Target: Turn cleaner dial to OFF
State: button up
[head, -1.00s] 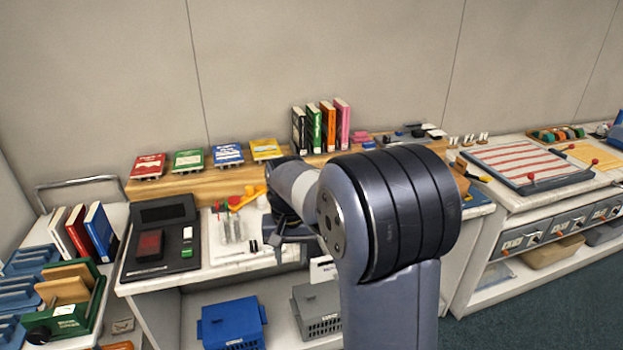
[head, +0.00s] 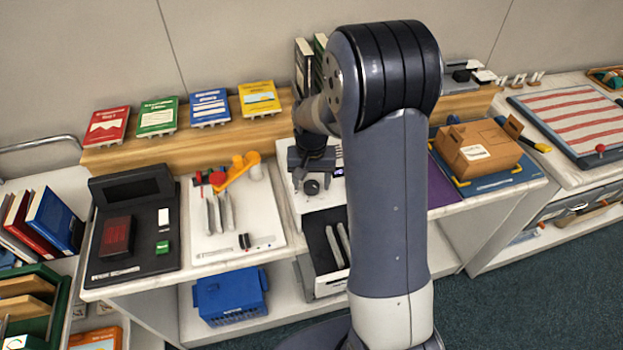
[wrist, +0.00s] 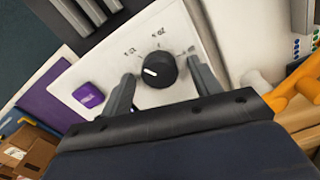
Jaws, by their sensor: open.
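The cleaner (head: 291,194) is a white unit with a sloped white panel, standing mid-bench. Its black round dial (wrist: 159,69) has a white pointer mark directed toward the left side of the wrist picture. Small labels ring the dial, too small to read. A purple button (wrist: 88,95) sits on the same panel. My gripper (wrist: 161,72) is open, with one finger on each side of the dial and gaps visible between. I cannot tell whether the fingers touch the panel. In the head view my gripper (head: 311,172) is over the cleaner panel, partly hidden by my arm.
Left of the cleaner are a white board (head: 236,222) with an orange-yellow lever (head: 237,171) and a black device (head: 134,230). A cardboard box (head: 476,150) sits to the right. Several manuals line the wooden shelf (head: 190,145) behind. A blue basket (head: 231,297) is below.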

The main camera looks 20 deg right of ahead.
jog(key=shift+s+f, duration=0.1)
jog(key=shift+s, duration=0.05)
jog(key=shift+c, duration=0.5)
jog(key=c, duration=0.9)
jog(key=shift+n, duration=0.3)
jog(key=n+b, duration=0.2)
jog(key=n, duration=0.3)
jog(key=n+b, duration=0.1)
jog(key=n, duration=0.5)
jog(key=shift+n, duration=0.3)
